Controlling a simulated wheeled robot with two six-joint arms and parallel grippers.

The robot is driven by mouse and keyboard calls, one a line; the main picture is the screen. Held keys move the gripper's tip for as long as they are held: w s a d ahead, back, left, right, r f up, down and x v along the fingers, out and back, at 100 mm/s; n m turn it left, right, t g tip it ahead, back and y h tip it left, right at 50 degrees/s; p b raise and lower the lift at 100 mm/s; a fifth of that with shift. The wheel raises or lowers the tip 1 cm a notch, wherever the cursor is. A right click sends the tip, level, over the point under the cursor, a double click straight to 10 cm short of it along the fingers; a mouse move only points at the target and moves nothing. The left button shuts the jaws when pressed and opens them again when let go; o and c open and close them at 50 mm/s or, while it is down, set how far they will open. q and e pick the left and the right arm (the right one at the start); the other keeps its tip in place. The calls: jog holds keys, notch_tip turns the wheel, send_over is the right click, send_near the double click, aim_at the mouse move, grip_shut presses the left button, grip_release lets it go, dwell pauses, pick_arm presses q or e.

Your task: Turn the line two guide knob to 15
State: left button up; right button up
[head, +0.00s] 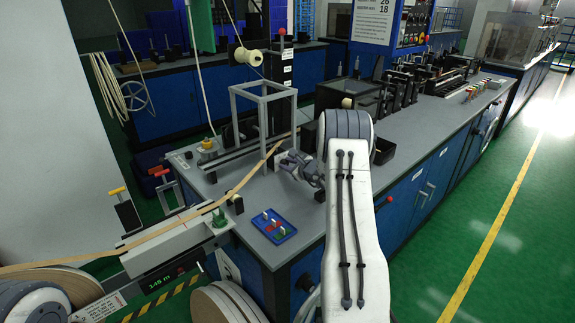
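My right arm reaches in from the bottom, and its grey gripper (291,164) is over the grey bench (250,188), close to the tan tape (254,169) and the front of a grey open frame (264,92). The fingers are small and dark here, and I cannot tell whether they are open or shut. I cannot make out a knob marked as the line two guide, nor a scale reading on one. A green knob-like part (219,218) stands near the bench's left edge. My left gripper is not in view; only part of that arm shows at the bottom left.
A blue tray (273,226) with small coloured pieces lies on the bench's front corner. Green floor at right is clear.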

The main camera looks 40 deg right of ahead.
grip_shut()
jog(key=m+p, duration=0.1)
jog(key=m+y+p, duration=0.1)
jog(key=shift+d+r+m+y, duration=0.1)
jog(key=shift+d+m+y, duration=0.05)
jog(key=shift+m+y, duration=0.15)
jog(key=shift+d+m+g+y+p, duration=0.15)
jog(key=shift+m+g+y+p, duration=0.15)
jog(key=shift+m+y+p, duration=0.5)
jog(key=shift+d+f+m+y, duration=0.15)
jog(key=shift+m+y, duration=0.25)
jog(key=shift+m, duration=0.6)
jog(key=shift+f+m+y+b, duration=0.15)
jog(key=shift+m+y+b, duration=0.2)
jog(key=shift+m+y, duration=0.45)
